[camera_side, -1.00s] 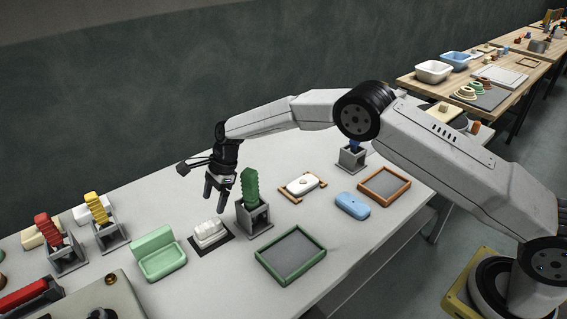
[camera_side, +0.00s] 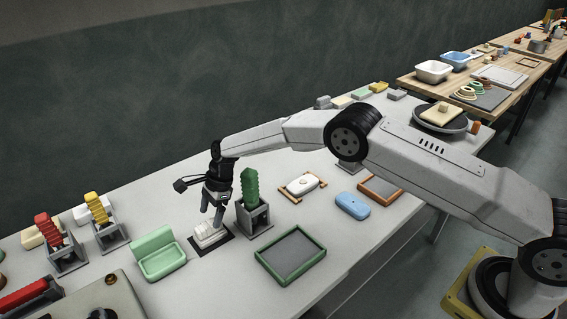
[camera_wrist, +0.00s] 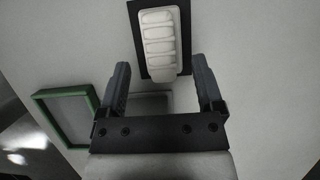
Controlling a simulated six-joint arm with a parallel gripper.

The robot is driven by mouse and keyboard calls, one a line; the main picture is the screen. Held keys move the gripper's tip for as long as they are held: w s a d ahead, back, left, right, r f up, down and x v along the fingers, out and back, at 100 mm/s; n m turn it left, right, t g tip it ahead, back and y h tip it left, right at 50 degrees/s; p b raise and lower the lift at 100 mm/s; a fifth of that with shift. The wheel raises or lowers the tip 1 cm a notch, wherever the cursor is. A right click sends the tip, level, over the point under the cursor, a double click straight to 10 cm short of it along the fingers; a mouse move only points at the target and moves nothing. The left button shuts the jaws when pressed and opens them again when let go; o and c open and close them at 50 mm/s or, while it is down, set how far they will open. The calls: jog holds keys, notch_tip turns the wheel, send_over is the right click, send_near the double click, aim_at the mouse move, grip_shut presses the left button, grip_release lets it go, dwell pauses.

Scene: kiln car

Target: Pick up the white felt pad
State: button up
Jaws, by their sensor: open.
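The white felt pad (camera_side: 208,236) appears to be the white ribbed block on a dark square mat (camera_side: 226,239). In the wrist view the pad (camera_wrist: 160,45) lies at top centre, with its mat (camera_wrist: 184,45) around it. My gripper (camera_side: 211,217) is open, fingers pointing down, low over the pad and hiding part of it in the side view. In the wrist view my gripper (camera_wrist: 160,68) has its fingers spread wide, one on each side of the pad's line. I cannot tell whether the fingers touch it.
A grey holder with a green ribbed piece (camera_side: 251,186) stands close right of my gripper. A green dish (camera_side: 158,252) is to the left, and a green-framed tray (camera_side: 291,256) is in front. A white oval piece (camera_side: 301,185) and a blue case (camera_side: 352,205) lie further right.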

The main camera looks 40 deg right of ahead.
aim_at(208, 224)
jog(key=shift+x, duration=1.5)
jog(key=shift+c, duration=0.2)
grip_shut()
jog(key=shift+r, duration=0.1)
jog(key=shift+r, duration=1.6)
jog(key=shift+s+d+r, duration=0.15)
jog(key=shift+s+r, duration=0.2)
jog(key=shift+r, duration=0.1)
jog(key=s+d+r, duration=0.4)
jog(key=s+r, duration=0.4)
jog(key=s, duration=0.4)
jog(key=shift+s+r, duration=0.25)
jog(key=shift+r, duration=0.1)
